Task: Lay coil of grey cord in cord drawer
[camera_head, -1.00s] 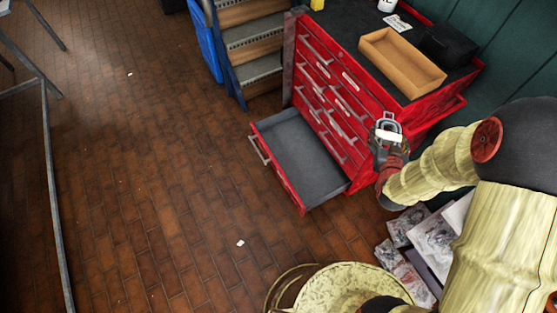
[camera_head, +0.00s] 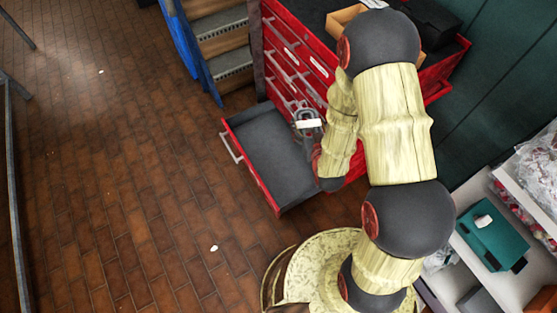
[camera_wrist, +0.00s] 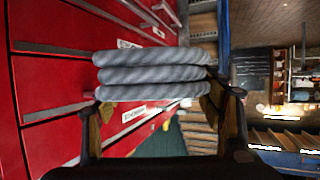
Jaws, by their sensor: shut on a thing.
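The coil of grey cord (camera_wrist: 150,75) shows in the wrist view as several thick, stacked grey strands. My gripper (camera_wrist: 158,92) is shut on it, with one finger at each side. In the head view my gripper (camera_head: 308,128) is above the inner right part of the open cord drawer (camera_head: 265,165), close to the red cabinet's front. The coil is hard to make out there. The drawer is pulled out at the bottom of the cabinet, and its visible dark grey floor is bare. My arm hides its right end.
The red cabinet (camera_head: 288,55) rises behind the drawer, its handles sticking out close to my gripper. A wooden tray (camera_head: 343,20) is on its top. Blue-sided steps (camera_head: 215,40) stand left of it. A shelf with a teal box (camera_head: 495,240) is at right.

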